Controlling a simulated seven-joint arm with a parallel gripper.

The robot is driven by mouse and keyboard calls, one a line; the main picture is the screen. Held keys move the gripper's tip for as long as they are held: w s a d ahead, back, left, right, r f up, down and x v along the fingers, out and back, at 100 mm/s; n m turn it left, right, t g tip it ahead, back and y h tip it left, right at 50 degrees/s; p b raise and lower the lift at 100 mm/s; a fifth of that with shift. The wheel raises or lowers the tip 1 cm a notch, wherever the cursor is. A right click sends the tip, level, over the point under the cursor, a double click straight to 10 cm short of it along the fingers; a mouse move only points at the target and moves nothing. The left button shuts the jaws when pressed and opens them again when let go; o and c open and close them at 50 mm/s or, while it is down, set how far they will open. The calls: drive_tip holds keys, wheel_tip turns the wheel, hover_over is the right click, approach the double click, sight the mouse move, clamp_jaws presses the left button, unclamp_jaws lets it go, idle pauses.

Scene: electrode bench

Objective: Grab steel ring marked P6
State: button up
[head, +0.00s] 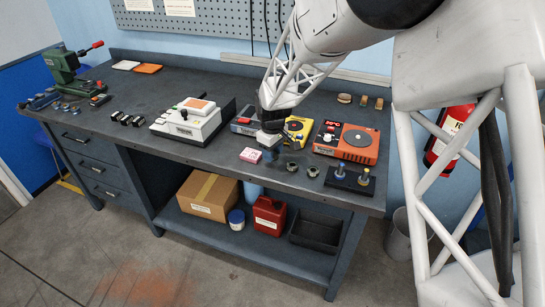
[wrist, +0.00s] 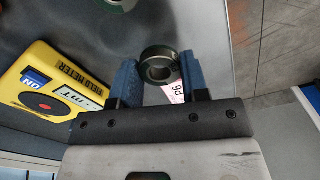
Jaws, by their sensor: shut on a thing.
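My gripper (wrist: 160,74) has its two blue fingers on either side of a dark steel ring (wrist: 153,54) in the wrist view, and is shut on it. A pale pink tag (wrist: 177,95) reading P6 shows beside the ring, between the fingers. In the head view my gripper (head: 268,153) is low over the front middle of the bench, and the held ring cannot be made out there. A further ring (wrist: 120,3) is cut off at the top of the wrist view. Two loose rings (head: 292,168) (head: 312,171) lie right of my gripper in the head view.
A black stand with posts (head: 349,180) is near the front right edge.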

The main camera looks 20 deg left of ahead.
drive_tip(key=shift+s+d+r, duration=0.1)
drive_tip(key=shift+s+r, duration=0.1)
drive_tip(key=shift+r, duration=0.25)
drive_tip(key=s+d+r, duration=0.1)
drive_tip(key=s+d, duration=0.7)
drive_tip(key=s, duration=0.4)
drive_tip(key=shift+s+d+r, duration=0.2)
drive_tip(key=shift+s+d, duration=0.2)
drive_tip(key=shift+w+d, duration=0.1)
